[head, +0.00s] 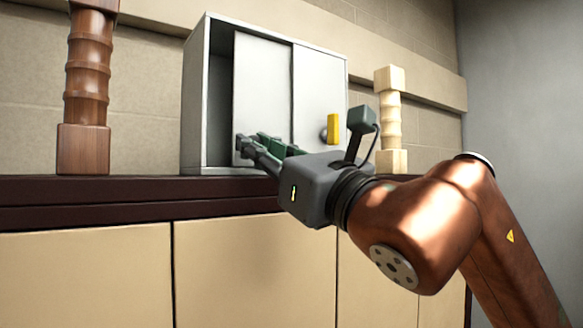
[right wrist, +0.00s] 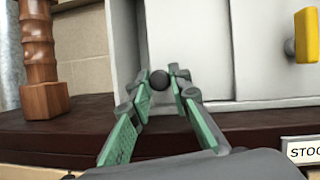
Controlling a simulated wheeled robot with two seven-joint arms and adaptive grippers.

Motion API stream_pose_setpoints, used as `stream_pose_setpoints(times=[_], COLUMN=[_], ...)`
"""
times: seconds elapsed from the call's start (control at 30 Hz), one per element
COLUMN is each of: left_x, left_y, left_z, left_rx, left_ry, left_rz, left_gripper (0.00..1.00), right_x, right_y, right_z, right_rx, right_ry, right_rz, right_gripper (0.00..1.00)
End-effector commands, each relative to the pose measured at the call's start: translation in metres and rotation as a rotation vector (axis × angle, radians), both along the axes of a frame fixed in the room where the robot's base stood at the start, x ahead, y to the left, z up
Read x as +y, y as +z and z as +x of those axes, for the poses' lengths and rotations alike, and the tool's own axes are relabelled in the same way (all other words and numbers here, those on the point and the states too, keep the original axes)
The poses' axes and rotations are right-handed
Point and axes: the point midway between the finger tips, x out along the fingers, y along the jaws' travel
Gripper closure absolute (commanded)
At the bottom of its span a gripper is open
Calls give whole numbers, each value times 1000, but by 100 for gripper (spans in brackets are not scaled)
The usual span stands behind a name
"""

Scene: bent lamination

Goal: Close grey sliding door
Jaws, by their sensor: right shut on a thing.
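A grey cabinet (head: 195,100) stands on the dark counter. Its left grey sliding door (head: 262,85) sits off the left side wall, so a dark open gap (head: 219,100) shows at the cabinet's left. My right gripper (head: 243,148) is at this door's lower left. In the right wrist view, its green-padded fingers (right wrist: 164,84) are shut on a dark round knob (right wrist: 160,81) on the door's face (right wrist: 185,40). In the head view the fingers hide this knob. My left gripper is not in view.
The counter edge (head: 130,190) runs below.

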Motion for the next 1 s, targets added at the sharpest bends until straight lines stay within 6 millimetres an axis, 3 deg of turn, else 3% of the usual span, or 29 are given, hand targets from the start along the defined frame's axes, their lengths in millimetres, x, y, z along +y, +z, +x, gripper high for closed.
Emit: stream_pose_setpoints(times=[0.03,0.2,0.57,0.6,0.83,1.0], left_x=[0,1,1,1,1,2], left_y=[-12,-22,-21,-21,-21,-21], left_z=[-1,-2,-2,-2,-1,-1], left_rx=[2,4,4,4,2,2], left_ry=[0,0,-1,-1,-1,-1], left_rz=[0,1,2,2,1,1], left_gripper=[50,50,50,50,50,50], right_x=[13,35,41,41,41,40], right_y=[-4,-1,1,1,1,0], right_z=[-11,-27,-31,-31,-31,-30], right_rx=[-5,-3,-2,-2,-2,-1], right_ry=[5,2,2,2,1,0], right_rz=[-1,0,0,0,0,0], right_gripper=[100,100,100,82,66,65])
